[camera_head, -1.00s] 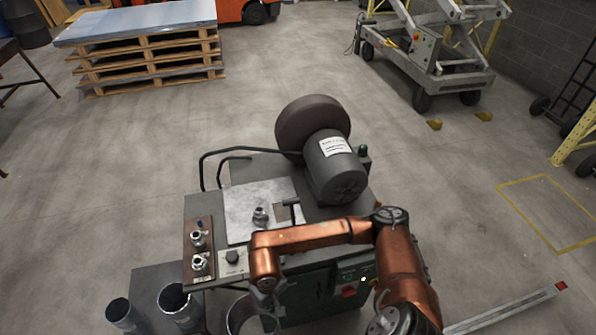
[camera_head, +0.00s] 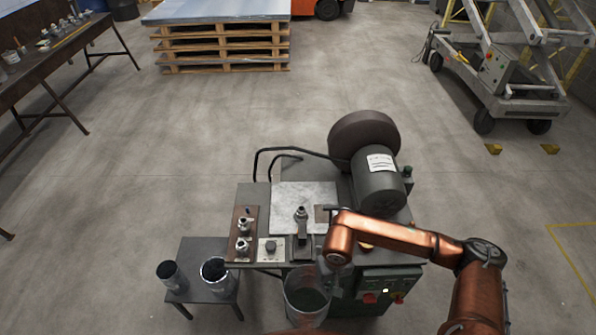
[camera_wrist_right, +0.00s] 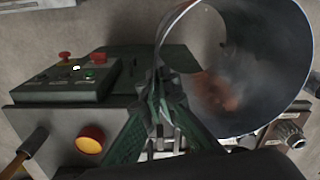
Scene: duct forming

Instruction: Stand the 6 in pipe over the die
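The large grey pipe (camera_head: 306,296), the widest of those in view, hangs upright at the front of the machine in the head view. In the right wrist view its open mouth and curved wall (camera_wrist_right: 262,65) fill the upper right. My right gripper (camera_wrist_right: 165,98) is shut on the pipe's wall at the rim; in the head view it is mostly hidden under my copper wrist. A small metal fitting (camera_head: 301,213), which may be the die, stands on the machine's pale top plate (camera_head: 322,192), beyond the pipe and apart from it. My left gripper is out of view.
Two more fittings (camera_head: 243,235) sit on a brown board. A motor (camera_head: 378,185) with a large wheel rises behind the top plate. Control buttons (camera_wrist_right: 89,144) face the front.

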